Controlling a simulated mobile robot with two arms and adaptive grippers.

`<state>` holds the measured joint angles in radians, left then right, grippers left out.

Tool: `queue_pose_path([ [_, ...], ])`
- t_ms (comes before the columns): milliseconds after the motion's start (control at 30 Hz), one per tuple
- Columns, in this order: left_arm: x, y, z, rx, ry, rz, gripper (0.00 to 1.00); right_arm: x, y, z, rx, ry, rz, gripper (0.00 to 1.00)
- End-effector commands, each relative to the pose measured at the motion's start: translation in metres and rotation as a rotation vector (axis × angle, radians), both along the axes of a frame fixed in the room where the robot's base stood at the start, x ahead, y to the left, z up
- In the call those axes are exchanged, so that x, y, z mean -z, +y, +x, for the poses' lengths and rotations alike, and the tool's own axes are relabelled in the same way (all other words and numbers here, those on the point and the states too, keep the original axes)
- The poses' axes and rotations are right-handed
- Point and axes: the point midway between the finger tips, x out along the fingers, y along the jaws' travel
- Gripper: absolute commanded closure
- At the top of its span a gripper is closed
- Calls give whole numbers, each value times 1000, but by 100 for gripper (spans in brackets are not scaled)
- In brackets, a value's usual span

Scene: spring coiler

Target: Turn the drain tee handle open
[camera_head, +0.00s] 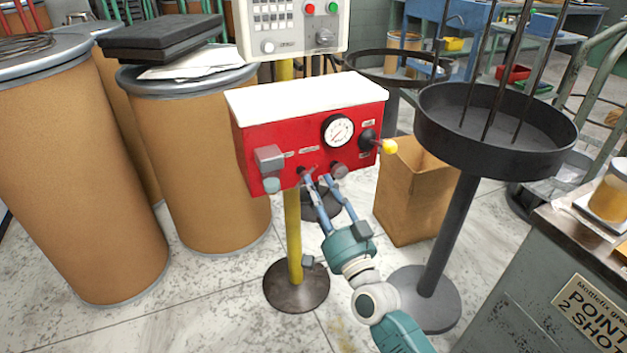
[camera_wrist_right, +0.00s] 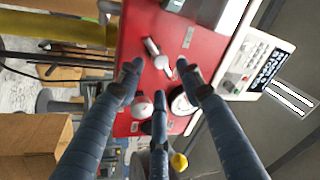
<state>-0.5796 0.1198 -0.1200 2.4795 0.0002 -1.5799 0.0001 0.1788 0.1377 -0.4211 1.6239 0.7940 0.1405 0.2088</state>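The drain tee handle (camera_wrist_right: 157,54) is a small silver crossbar on the front of the red box (camera_head: 262,146). It shows between my fingertips in the right wrist view. In the head view my fingers mostly hide it. My right gripper (camera_head: 316,178) is at the lower front of the box. Its blue fingers are spread in the wrist view (camera_wrist_right: 160,72), with one fingertip on each side of the handle and a third finger below. I see a gap between the fingers and the handle; contact cannot be told. My left gripper is not in view.
A round knob (camera_head: 339,171), a dial gauge (camera_head: 338,131), a yellow-tipped lever (camera_head: 388,146) and a grey block (camera_head: 269,157) crowd the same panel. A yellow post (camera_head: 293,235) carries the box. Brown drums (camera_head: 190,150) stand left; a black tray stand (camera_head: 450,240) stands right.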

Motion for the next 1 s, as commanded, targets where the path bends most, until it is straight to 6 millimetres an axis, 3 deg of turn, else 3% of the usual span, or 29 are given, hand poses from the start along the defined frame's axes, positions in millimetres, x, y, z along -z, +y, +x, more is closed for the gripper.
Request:
queue_pose_path([
  [200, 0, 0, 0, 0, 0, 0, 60, 15, -16, -45, 0, 3, -1, 63],
  [400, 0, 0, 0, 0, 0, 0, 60, 21, -25, -70, 0, 0, 0, 63],
  [1000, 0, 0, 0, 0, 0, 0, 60, 23, -28, -78, -1, 0, 1, 63],
])
